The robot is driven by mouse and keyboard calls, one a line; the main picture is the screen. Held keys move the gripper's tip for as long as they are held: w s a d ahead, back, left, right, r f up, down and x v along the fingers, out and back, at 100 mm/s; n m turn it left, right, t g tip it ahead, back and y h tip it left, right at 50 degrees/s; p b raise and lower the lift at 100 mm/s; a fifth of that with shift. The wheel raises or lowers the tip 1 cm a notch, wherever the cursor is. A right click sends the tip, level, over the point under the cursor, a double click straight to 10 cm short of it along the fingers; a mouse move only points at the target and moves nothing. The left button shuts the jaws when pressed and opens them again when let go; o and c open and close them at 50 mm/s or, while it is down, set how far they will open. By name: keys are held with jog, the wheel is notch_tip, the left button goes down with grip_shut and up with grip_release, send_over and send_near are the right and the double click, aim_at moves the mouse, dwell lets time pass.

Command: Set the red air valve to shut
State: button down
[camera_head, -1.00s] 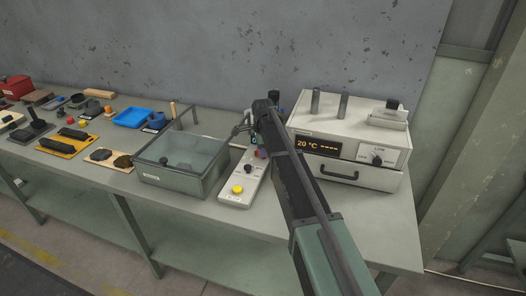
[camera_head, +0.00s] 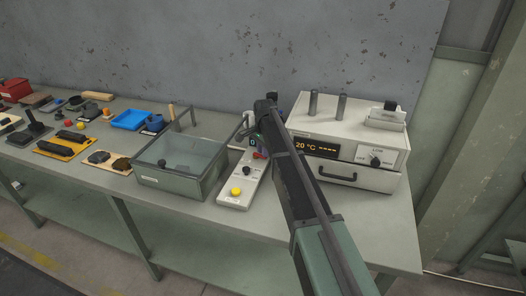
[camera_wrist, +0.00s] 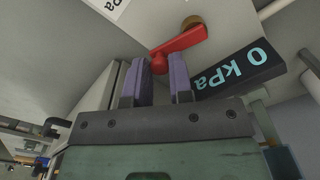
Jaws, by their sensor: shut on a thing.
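The red air valve (camera_wrist: 185,42) shows in the wrist view as a red lever. It runs from a round brass fitting at upper right down to a rounded end at lower left. My gripper (camera_wrist: 161,66) has its two purple fingers on either side of that rounded end and is shut on it. A dark display (camera_wrist: 238,68) beside the valve reads 0 kPa. In the head view a bit of the red lever (camera_head: 260,155) shows at the rear of the pale control panel (camera_head: 236,199). My arm hides most of the gripper there.
The panel's front carries a yellow button (camera_head: 236,191) and a black knob (camera_head: 247,171). A clear-lidded box (camera_head: 180,165) stands close on the left. A white oven-like unit (camera_head: 347,140) showing 20 °C stands close on the right. Several small items lie farther left.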

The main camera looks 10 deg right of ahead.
jog(key=shift+w+d+n, duration=0.15)
jog(key=shift+w+n, duration=0.05)
jog(key=shift+n, duration=0.45)
jog(key=shift+w+d+n, duration=0.15)
jog(key=shift+n, duration=0.5)
jog(key=c, duration=1)
grip_release()
jog(key=shift+c, duration=0.2)
notch_tip(320, 180, up, 11)
jog(key=p, duration=1)
jog(key=shift+p, duration=0.4)
jog(key=shift+f, duration=0.1)
